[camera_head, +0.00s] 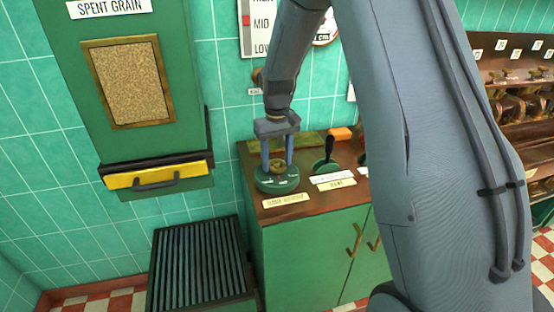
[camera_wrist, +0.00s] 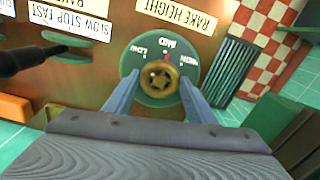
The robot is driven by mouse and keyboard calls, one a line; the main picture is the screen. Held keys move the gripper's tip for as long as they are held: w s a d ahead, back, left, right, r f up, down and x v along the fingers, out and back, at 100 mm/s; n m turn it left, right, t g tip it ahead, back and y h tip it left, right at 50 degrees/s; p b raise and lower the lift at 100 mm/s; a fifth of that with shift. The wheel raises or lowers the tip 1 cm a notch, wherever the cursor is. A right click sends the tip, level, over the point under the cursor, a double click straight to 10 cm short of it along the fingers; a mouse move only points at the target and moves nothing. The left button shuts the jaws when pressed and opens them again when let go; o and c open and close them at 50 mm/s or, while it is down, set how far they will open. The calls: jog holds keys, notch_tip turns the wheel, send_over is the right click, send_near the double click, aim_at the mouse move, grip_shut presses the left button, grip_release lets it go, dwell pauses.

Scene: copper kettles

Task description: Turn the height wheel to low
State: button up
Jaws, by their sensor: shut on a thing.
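The height wheel is a small brass knob (camera_head: 277,168) on a round green dial (camera_head: 262,184) on top of the cabinet. In the wrist view the brass knob (camera_wrist: 160,78) has a star-shaped centre, and the green dial (camera_wrist: 152,98) around it reads LOW, MID and HIGH. A small reddish mark shows near MID. The plate (camera_wrist: 180,15) beside it reads RAKE HEIGHT. My gripper (camera_head: 277,163) points down with its fingers on both sides of the knob, shut on it. The fingers hide parts of the dial.
A wall gauge (camera_head: 261,35) shows MID and LOW, with a red marker near MID. A second control with a black lever (camera_head: 327,155) stands right of the dial. An orange block (camera_head: 340,134) lies behind. A slatted dark stand (camera_head: 200,262) is left of the cabinet (camera_head: 310,255).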

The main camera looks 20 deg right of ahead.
aim_at(278, 163)
jog(key=n, duration=0.5)
jog(key=shift+r+n, duration=0.1)
jog(key=shift+n, duration=0.2)
jog(key=n, duration=0.5)
jog(key=shift+w+d+n, duration=0.1)
jog(key=shift+n, duration=0.2)
jog(key=o, duration=1)
jog(key=shift+o, duration=0.2)
jog(key=shift+r+b, duration=0.8)
jog(key=shift+r, duration=3.1)
jog(key=s+f+m, duration=0.2)
jog(key=s+m, duration=0.4)
jog(key=s, duration=0.6)
jog(key=s+f+m+t, duration=0.1)
jog(key=s+f+m, duration=0.1)
jog(key=s+m, duration=0.5)
jog(key=s, duration=0.6)
jog(key=shift+s+f, duration=0.25)
jog(key=shift+s, duration=0.05)
